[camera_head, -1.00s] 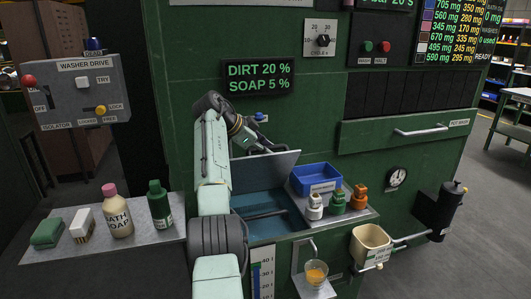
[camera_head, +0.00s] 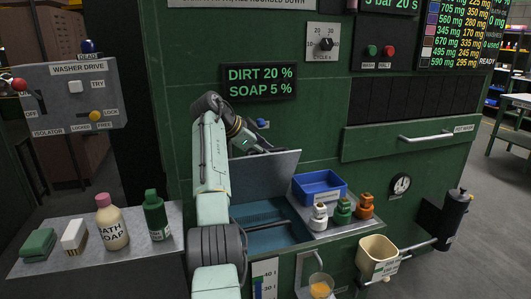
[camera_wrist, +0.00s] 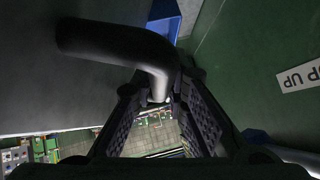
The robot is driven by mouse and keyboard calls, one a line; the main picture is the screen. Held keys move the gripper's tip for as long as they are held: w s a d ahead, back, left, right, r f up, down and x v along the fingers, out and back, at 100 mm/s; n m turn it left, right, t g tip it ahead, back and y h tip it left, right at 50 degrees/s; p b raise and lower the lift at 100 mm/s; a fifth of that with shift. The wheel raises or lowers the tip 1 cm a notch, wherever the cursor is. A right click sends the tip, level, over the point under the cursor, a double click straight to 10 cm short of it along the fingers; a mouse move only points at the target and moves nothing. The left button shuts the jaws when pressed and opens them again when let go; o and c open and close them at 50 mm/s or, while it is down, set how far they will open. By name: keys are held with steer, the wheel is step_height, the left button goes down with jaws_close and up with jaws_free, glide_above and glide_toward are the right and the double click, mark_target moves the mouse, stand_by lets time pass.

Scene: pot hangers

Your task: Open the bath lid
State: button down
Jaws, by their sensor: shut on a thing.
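The bath lid (camera_head: 268,177) is a flat grey panel raised steeply over the open bath (camera_head: 278,236), with blue liquid showing below it. My gripper (camera_head: 268,151) is at the lid's upper edge in the head view; its fingertips are partly hidden there. In the wrist view, the lid's dark bent handle (camera_wrist: 120,45) runs in between the fingers of my gripper (camera_wrist: 158,92), which is shut on it. The lid's grey face also fills the left of the wrist view (camera_wrist: 50,90).
A shelf at left holds a soap bottle (camera_head: 112,225) and a green bottle (camera_head: 156,215).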

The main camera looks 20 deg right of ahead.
steer(key=shift+r, duration=0.1)
steer(key=c, duration=1.6)
jaws_free()
steer(key=shift+o, duration=0.2)
steer(key=v, duration=1.2)
steer(key=shift+c, duration=0.2)
